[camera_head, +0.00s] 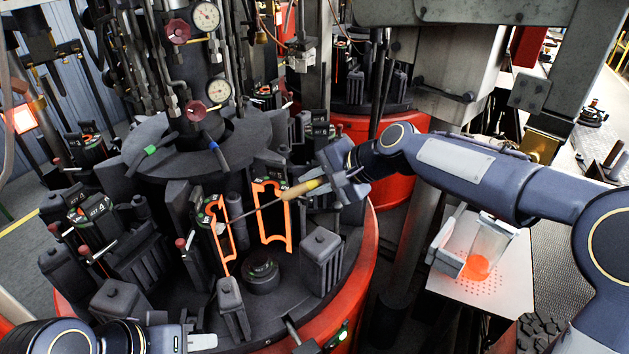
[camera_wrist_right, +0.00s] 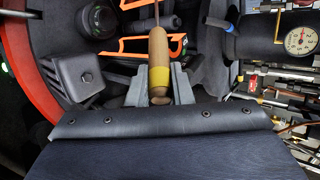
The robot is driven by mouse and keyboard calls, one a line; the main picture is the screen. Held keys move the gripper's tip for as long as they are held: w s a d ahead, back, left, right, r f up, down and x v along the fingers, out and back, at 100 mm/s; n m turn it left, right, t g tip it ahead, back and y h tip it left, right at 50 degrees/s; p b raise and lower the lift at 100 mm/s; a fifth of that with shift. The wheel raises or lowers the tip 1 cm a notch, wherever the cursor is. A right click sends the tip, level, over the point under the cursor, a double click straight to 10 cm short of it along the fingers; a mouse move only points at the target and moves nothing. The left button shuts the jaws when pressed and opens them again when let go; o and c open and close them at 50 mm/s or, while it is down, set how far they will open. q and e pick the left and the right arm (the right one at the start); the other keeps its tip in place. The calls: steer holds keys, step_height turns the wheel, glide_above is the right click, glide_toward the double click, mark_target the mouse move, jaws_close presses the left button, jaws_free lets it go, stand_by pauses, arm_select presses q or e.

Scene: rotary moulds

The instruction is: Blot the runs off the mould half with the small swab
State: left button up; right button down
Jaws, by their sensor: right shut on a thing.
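My right gripper (camera_head: 328,181) is shut on the wooden handle of the small swab (camera_head: 298,190). In the right wrist view the handle (camera_wrist_right: 158,50), with its yellow band, sits between the fingers (camera_wrist_right: 158,88). The swab's thin rod points left across the orange-rimmed mould half on the right (camera_head: 273,238). Its pale tip lies at the orange-rimmed mould half on the left (camera_head: 229,262); I cannot tell whether it touches. Runs cannot be made out at this size. My left gripper (camera_head: 192,342) is low at the left, partly cut off, away from the moulds.
The moulds stand on a dark round table with a red rim (camera_head: 367,255). Dark blocks, such as one (camera_head: 321,258) at the right, and a central column with gauges (camera_head: 218,90) crowd it. A white perforated board (camera_head: 510,290) with a clear container (camera_head: 488,247) is at the right.

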steer(key=shift+f+b, duration=3.3)
steer(key=shift+f, duration=1.15)
steer(key=shift+r+p, duration=4.8)
steer(key=shift+r, duration=0.55)
step_height(320, 180, down, 11)
steer(key=b, duration=0.8)
steer(key=shift+r, duration=0.2)
